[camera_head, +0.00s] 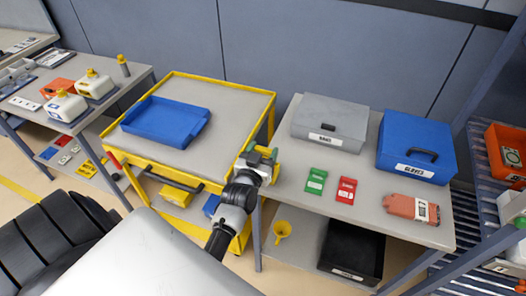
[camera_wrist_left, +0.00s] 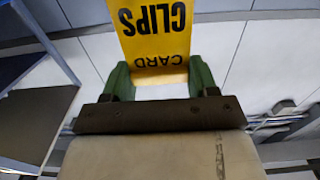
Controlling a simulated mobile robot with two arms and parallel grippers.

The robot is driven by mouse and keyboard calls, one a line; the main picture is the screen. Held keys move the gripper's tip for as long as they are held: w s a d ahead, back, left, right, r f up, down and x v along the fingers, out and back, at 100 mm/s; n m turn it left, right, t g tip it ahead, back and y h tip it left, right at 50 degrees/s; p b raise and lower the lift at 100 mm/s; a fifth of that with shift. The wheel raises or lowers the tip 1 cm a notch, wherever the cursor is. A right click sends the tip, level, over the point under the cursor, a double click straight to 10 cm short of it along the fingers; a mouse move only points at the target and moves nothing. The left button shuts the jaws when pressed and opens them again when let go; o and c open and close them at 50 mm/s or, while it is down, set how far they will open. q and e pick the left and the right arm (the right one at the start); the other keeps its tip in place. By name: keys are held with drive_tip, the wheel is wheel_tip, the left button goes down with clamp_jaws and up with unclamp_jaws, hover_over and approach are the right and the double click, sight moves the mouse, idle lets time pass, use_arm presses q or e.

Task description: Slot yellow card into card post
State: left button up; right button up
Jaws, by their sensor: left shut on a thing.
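The yellow card (camera_wrist_left: 155,35) fills the top of the left wrist view, with "CLIPS" and "CARD" printed upside down. My left gripper (camera_head: 258,156) is shut on it, with the card's near end between the green fingers (camera_wrist_left: 160,82). In the head view the gripper is over the gap between the yellow cart and the right-hand table, and the card is hard to make out there. I cannot pick out the card post in either view. My right gripper is not in view.
A blue tray (camera_head: 166,121) lies on the yellow cart (camera_head: 225,92). The right table (camera_head: 290,205) holds a grey case (camera_head: 330,122), a blue case (camera_head: 416,146), a green card (camera_head: 316,181), a red card (camera_head: 347,190) and an orange item (camera_head: 412,207). Jugs (camera_head: 66,105) stand on the left table.

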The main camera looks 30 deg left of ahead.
use_arm(q)
drive_tip(key=shift+p, duration=0.4)
idle(0.6)
drive_tip(key=shift+f+b, duration=0.6)
drive_tip(key=shift+f, duration=0.1)
drive_tip(key=shift+f+b, duration=1.5)
drive_tip(key=shift+f, duration=0.6)
drive_tip(key=o, duration=1)
drive_tip(key=shift+c, duration=0.2)
drive_tip(key=b+v, duration=0.2)
drive_tip(key=v, duration=0.9)
drive_tip(key=shift+w+a, duration=0.1)
